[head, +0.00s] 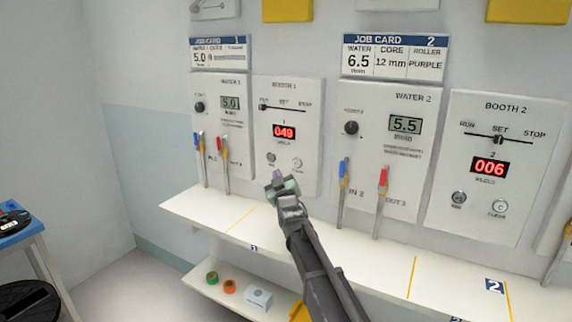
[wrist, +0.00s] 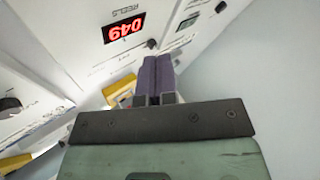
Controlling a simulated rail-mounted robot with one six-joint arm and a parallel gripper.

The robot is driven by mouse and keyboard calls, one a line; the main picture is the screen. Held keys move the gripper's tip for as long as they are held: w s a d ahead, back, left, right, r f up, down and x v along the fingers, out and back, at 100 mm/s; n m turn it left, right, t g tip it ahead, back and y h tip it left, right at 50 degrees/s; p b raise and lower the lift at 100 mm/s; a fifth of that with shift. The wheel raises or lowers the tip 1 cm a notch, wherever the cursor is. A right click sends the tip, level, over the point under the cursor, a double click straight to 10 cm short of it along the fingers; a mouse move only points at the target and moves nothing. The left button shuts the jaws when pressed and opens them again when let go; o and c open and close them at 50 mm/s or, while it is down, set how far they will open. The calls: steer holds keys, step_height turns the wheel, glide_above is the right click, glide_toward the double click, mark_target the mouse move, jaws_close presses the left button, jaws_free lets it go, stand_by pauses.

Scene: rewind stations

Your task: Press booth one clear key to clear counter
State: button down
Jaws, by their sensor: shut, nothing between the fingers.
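The booth 1 panel (head: 311,120) hangs on the wall above the left part of the shelf. Its red counter (head: 284,132) reads 049 and also shows, upside down, in the wrist view (wrist: 124,29). Two round keys sit below the counter: a darker one at the left and the pale clear key (head: 297,163) at the right. My gripper (head: 277,175) is shut and empty, just below these keys in the head view. Its purple fingers (wrist: 155,75) are together in the wrist view. I cannot tell the gap to the panel. The clear key is not discernible in the wrist view.
Water 1 (head: 222,112) is left of booth 1, with blue and red handles below it. Water 2 (head: 386,145) and booth 2 (head: 495,165), reading 006, are to the right. The white shelf (head: 380,260) runs below the panels. A blue-topped cart (head: 22,236) stands at far left.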

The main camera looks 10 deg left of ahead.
mark_target(297, 163)
steer(key=shift+d, duration=0.1)
steer(key=shift+w, duration=0.1)
steer(key=shift+w+d, duration=0.6)
steer(key=shift+w, duration=0.7)
steer(key=shift+w+d, duration=0.55)
steer(key=shift+w, duration=0.8)
steer(key=shift+w+d, duration=0.6)
steer(key=shift+w, duration=0.7)
steer(key=shift+w, duration=0.1)
steer(key=shift+w+d, duration=0.15)
steer(key=shift+w, duration=0.15)
steer(key=shift+w+d, duration=0.15)
steer(key=shift+w, duration=0.2)
steer(key=shift+s+a, duration=0.3)
steer(key=shift+s, duration=0.45)
